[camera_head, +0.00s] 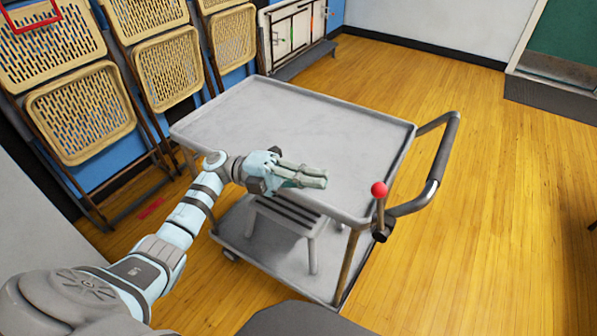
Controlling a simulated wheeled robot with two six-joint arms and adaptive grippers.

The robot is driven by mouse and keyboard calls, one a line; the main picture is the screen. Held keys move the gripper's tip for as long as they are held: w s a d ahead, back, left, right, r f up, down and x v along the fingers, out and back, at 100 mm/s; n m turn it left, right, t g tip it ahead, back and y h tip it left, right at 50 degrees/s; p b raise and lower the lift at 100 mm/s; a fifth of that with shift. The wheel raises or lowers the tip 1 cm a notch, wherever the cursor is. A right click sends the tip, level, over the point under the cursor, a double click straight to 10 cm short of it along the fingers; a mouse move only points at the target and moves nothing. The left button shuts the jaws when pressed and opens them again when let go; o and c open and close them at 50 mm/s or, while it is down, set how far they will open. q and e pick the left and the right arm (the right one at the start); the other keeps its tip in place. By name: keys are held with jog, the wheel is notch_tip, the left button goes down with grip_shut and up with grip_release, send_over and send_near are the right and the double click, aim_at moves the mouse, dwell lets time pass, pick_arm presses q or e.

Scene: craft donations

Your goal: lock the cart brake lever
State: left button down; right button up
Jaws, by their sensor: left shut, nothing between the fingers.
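A grey two-shelf cart (285,110) stands in front of me, with a bent push handle (441,165) at its right end. The brake lever (379,205) has a red ball knob on top and stands near upright at the cart's near right corner, on a dark pivot. My left gripper (322,178) is shut and empty. It appears in front of the cart's near edge, pointing right, to the left of the red knob and apart from it. My right gripper is not in view.
A small grey stool (290,216) stands on the cart's lower shelf. Several tan folding chairs (168,70) lean on the blue wall at the left. A white folded unit (294,35) stands behind the cart.

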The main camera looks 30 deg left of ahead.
aim_at(379, 211)
pick_arm(q)
jog(key=x, duration=0.7)
jog(key=shift+d+p, duration=0.35)
jog(key=shift+r, duration=0.15)
